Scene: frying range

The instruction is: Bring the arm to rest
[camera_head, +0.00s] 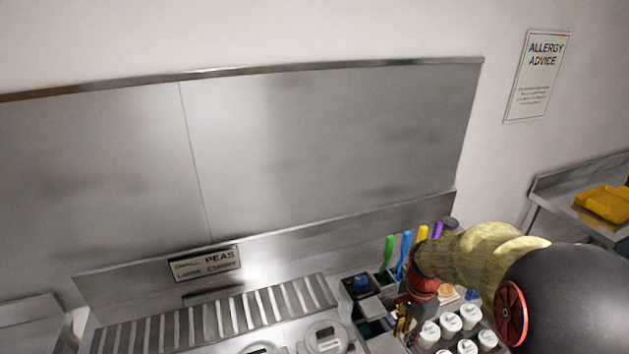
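My arm reaches in from the lower right of the head view, over the counter. My gripper (404,322) points down at the end of it, beside a group of white-lidded pots. The gripper is small and dark in this view. I cannot tell whether its fingers are open or shut, or whether they hold anything. Part of the counter and the pots behind the arm are hidden.
White-lidded pots (450,325) stand close to the gripper. Coloured handles (405,250) rise behind it from a compartment organiser (357,284). A slatted metal rack (215,322) and round lids (325,338) lie left. A yellow tray (604,203) sits on the right-hand counter.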

